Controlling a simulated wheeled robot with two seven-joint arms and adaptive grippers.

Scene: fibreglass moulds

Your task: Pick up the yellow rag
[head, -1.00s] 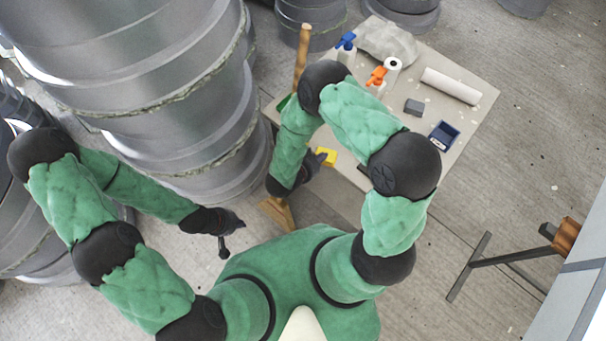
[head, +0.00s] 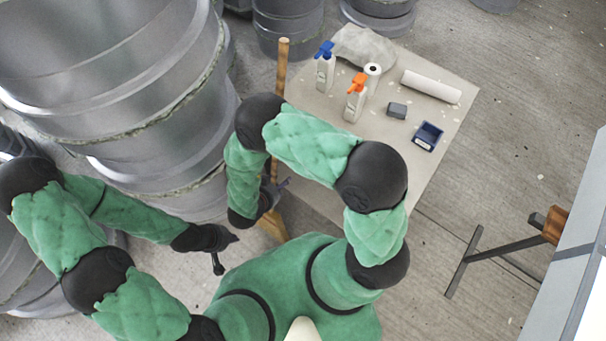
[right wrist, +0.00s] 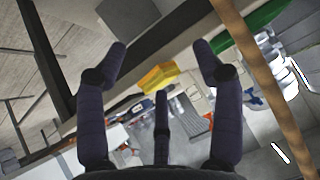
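The yellow rag (right wrist: 158,77) shows in the right wrist view as a small folded yellow piece, ahead of and between the spread fingers. It touches neither side finger there; its distance and what it rests on are unclear. I cannot see it in the head view. My right gripper (head: 275,188) is low beside the table's left edge, near a wooden handle. In the right wrist view my right gripper (right wrist: 160,75) is open, its side fingers wide apart. My left gripper (head: 226,250) hangs over the floor at the left, fingers apart and empty.
The table (head: 440,95) carries a blue-topped bottle (head: 325,70), an orange-topped bottle (head: 356,100), a white roll (head: 431,86), a grey block (head: 397,110) and a dark blue tray (head: 428,136). A wooden handle (head: 281,75) stands at its left edge. Large grey moulds (head: 130,60) fill the left.

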